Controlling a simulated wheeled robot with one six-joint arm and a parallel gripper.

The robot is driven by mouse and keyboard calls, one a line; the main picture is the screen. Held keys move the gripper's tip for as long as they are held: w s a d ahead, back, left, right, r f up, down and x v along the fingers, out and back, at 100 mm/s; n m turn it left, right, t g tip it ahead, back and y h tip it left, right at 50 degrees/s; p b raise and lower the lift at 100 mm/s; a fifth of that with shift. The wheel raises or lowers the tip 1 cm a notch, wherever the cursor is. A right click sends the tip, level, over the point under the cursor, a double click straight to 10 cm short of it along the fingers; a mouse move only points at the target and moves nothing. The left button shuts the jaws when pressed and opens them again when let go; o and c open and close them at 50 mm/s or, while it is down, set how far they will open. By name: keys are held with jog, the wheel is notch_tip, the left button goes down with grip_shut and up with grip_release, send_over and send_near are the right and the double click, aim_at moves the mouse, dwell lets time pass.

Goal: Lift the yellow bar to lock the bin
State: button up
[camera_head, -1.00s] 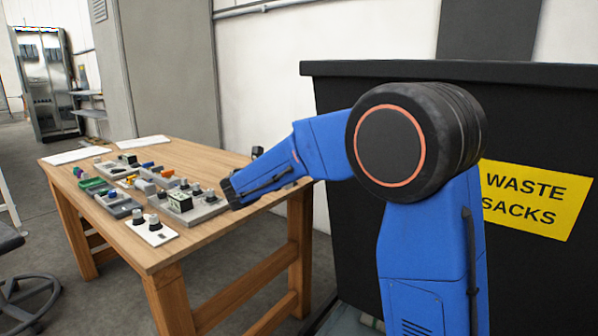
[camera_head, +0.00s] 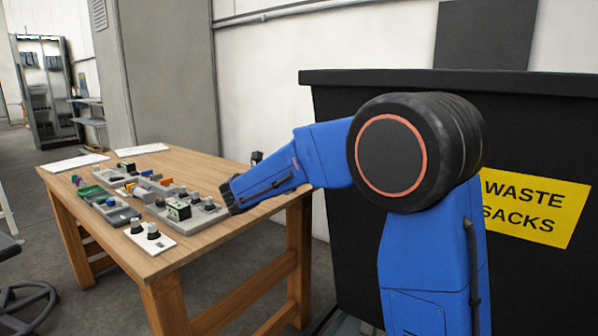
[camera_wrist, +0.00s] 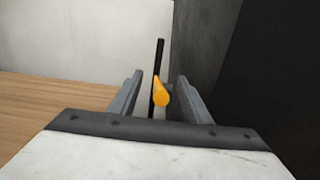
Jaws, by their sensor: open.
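The black bin (camera_head: 420,85) with a yellow "WASTE SACKS" label (camera_head: 535,208) fills the right of the head view. In the wrist view a yellow bar (camera_wrist: 161,92) shows end-on between the two fingers of my gripper (camera_wrist: 157,95). The gripper is open, with a gap on each side of the bar. Whether the bar lies fully within the finger depth is hard to tell. A thin dark upright rod (camera_wrist: 158,65) stands behind the bar. In the head view my arm hides the bar, and the gripper is not clearly seen.
A wooden table (camera_head: 215,165) stands left of the bin, with several small blocks and knob panels (camera_head: 150,238) on it. Its wooden top (camera_wrist: 50,100) shows left of the gripper in the wrist view. A dark wall-like surface (camera_wrist: 240,80) stands close on the right.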

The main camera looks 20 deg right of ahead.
jog(key=shift+v, duration=6.5)
jog(key=s+d+f+m+g+y, duration=0.35)
jog(key=s+d+f+m, duration=0.2)
jog(key=s+d, duration=0.4)
jog(key=s+d+f+m+g+y, duration=0.2)
jog(key=s+d+f+m+g, duration=0.2)
jog(key=s+d+m, duration=0.5)
jog(key=s+a+f+m+y, duration=0.2)
jog(key=s+f+m+y, duration=0.1)
jog(key=s, duration=0.4)
jog(key=s+a+f+m+t+y, duration=0.1)
jog(key=s+a+f+m+y, duration=0.1)
jog(key=s, duration=0.5)
jog(key=s+a+f+m+y, duration=0.2)
jog(key=s+f+m+y, duration=0.2)
jog(key=s, duration=0.3)
jog(key=shift+s+a+m+t, duration=0.2)
jog(key=shift+a+m+t, duration=0.15)
jog(key=shift+m, duration=0.5)
